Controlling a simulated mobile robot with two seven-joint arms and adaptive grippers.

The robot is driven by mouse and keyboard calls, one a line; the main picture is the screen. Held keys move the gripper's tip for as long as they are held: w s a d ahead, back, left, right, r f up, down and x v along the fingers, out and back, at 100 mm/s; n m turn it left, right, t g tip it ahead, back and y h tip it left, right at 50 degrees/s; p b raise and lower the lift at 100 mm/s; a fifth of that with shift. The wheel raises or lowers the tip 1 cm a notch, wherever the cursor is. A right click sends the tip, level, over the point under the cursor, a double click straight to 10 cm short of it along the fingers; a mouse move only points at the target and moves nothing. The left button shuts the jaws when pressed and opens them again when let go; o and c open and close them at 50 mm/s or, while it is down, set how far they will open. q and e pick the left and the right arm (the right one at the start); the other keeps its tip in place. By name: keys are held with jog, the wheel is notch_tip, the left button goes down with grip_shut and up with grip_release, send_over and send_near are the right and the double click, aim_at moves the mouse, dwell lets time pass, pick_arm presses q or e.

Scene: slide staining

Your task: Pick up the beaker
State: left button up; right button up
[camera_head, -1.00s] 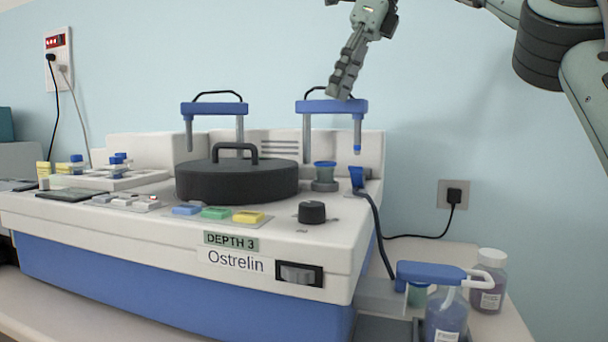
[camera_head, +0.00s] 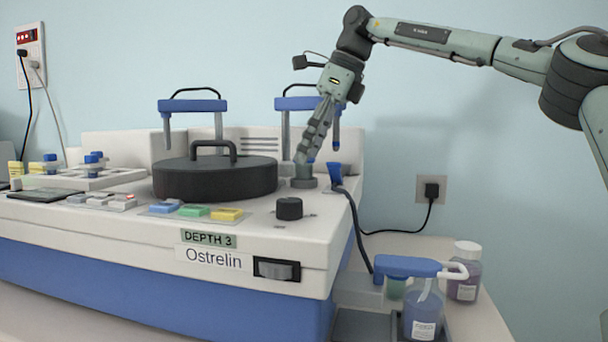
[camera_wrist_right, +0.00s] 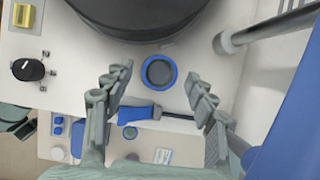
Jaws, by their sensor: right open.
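The beaker (camera_wrist_right: 159,72) shows from above in the right wrist view as a round dark opening with a blue rim. It lies between the spread fingers of my right gripper (camera_wrist_right: 158,76), with a visible gap on each side. The small grey base (camera_head: 303,183) there still shows below the fingers. My right gripper is open and empty. My left gripper is in neither view.
A black lidded pot (camera_head: 215,180) stands just left of the beaker's spot. A blue-topped post arm (camera_head: 297,103) rises behind it, and a blue nozzle with a hose (camera_head: 335,174) is close on the right. A black knob (camera_head: 289,208) is in front. Bottles (camera_head: 423,312) stand at lower right.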

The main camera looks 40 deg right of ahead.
aim_at(304, 172)
jog(key=shift+x, duration=1.2)
jog(key=shift+w+a+f, duration=0.1)
jog(key=shift+f, duration=0.05)
jog(key=shift+c, duration=0.6)
jog(key=c, duration=0.7)
jog(key=shift+c, duration=1.3)
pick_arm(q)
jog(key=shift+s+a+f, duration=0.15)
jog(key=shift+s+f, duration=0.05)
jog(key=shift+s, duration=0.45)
pick_arm(e)
jog(key=shift+c, duration=0.2)
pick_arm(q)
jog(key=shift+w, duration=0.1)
